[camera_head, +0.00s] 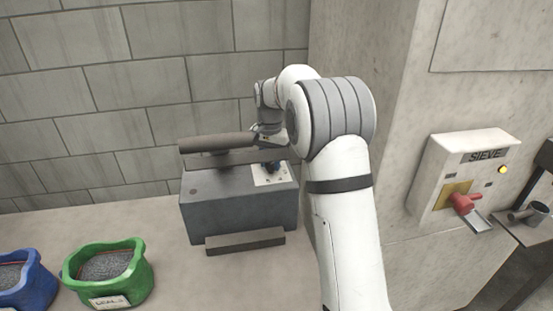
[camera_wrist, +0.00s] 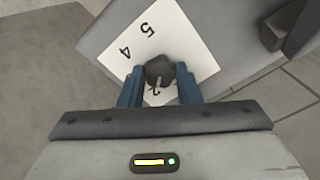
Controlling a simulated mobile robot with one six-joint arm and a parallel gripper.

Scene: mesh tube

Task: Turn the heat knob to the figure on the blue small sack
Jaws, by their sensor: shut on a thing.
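The heat knob (camera_wrist: 157,70) is a dark round knob with a pale pointer mark, on a white dial card (camera_wrist: 178,38) printed with 5, 4 and a partly hidden figure. My gripper (camera_wrist: 158,82) has its blue fingers on both sides of the knob, shut on it. In the head view, my gripper (camera_head: 271,166) is over the card on top of the grey box (camera_head: 240,205), and the knob is mostly hidden. The blue small sack (camera_head: 28,290) is at the lower left, cut off by the picture edge. No figure on it can be read.
A green sack (camera_head: 135,277) with a white label stands next to the blue one; both hold grey grains. A dark bar (camera_head: 217,143) lies across the box's back. A block wall stands close behind the box.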

